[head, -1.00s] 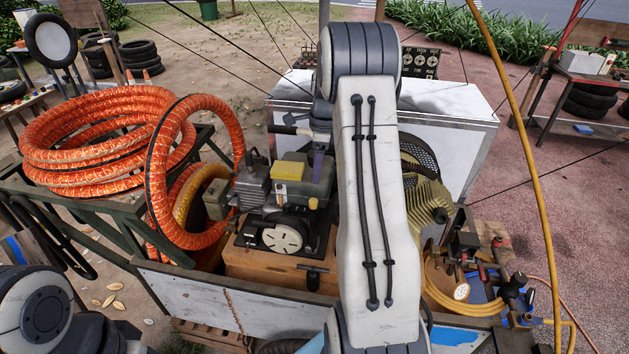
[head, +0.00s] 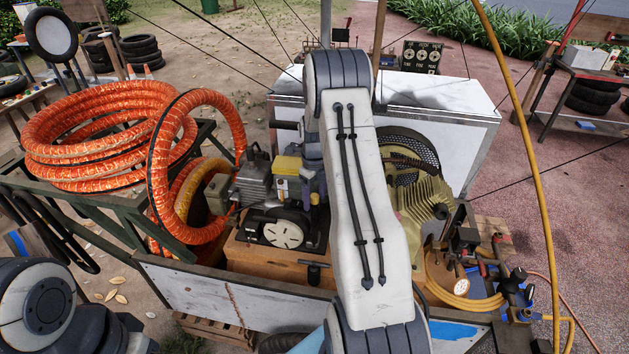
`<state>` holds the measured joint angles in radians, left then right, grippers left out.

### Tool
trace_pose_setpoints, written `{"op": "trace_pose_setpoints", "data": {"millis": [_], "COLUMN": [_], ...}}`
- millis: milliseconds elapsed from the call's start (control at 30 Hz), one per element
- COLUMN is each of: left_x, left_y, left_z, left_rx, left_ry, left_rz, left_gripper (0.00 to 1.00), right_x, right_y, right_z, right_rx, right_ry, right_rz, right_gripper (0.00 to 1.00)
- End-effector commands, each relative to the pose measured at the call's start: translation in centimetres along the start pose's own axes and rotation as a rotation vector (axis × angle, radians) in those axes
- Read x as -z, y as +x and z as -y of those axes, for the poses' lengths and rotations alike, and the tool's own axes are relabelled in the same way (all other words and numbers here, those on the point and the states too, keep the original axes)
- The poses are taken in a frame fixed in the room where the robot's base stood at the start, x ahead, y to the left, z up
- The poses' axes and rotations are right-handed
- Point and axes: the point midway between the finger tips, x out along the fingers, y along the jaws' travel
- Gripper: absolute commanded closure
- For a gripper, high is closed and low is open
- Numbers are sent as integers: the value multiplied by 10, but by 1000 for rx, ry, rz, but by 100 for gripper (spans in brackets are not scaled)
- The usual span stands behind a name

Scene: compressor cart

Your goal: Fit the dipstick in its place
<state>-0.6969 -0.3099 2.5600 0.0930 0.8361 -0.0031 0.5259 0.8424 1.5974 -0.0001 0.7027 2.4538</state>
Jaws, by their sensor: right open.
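The compressor's engine (head: 290,205) sits on a wooden base in the cart, with a yellow part on top and a round pale cover in front. A small yellow knob (head: 314,198) shows at its right side; I cannot tell whether it is the dipstick. I cannot make out the dipstick or its hole for certain. My right gripper (head: 314,180) is open beside the engine's upper right, mostly hidden behind my right forearm. No held object shows in it. My left gripper is out of view; only part of my left arm shows at the lower left.
A coiled orange hose (head: 100,140) lies on a green-framed stand at the left. A ribbed yellowish compressor head (head: 425,205) stands right of my arm. A yellow slanting hose (head: 520,130), tools and valves (head: 490,275) crowd the right side. A white cabinet (head: 455,110) stands behind.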

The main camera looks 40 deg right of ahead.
Motion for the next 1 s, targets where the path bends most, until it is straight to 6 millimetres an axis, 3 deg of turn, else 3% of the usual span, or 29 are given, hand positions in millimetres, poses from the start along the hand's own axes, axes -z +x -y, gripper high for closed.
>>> {"op": "trace_pose_setpoints", "data": {"millis": [300,600,767,800,1000], "left_x": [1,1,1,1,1], "left_y": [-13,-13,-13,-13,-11], "left_z": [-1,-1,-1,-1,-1], "left_rx": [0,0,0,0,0], "left_ry": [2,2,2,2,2], "left_rz": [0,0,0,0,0], "left_gripper": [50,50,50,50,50], "right_x": [0,0,0,0,0], "right_y": [32,34,34,34,34], "right_z": [0,0,0,0,0], "right_rx": [0,1,0,0,1], "right_ry": [-1,-1,-1,-1,72], "right_rz": [0,1,1,1,1], "right_gripper": [32,32,93,100,100]}}
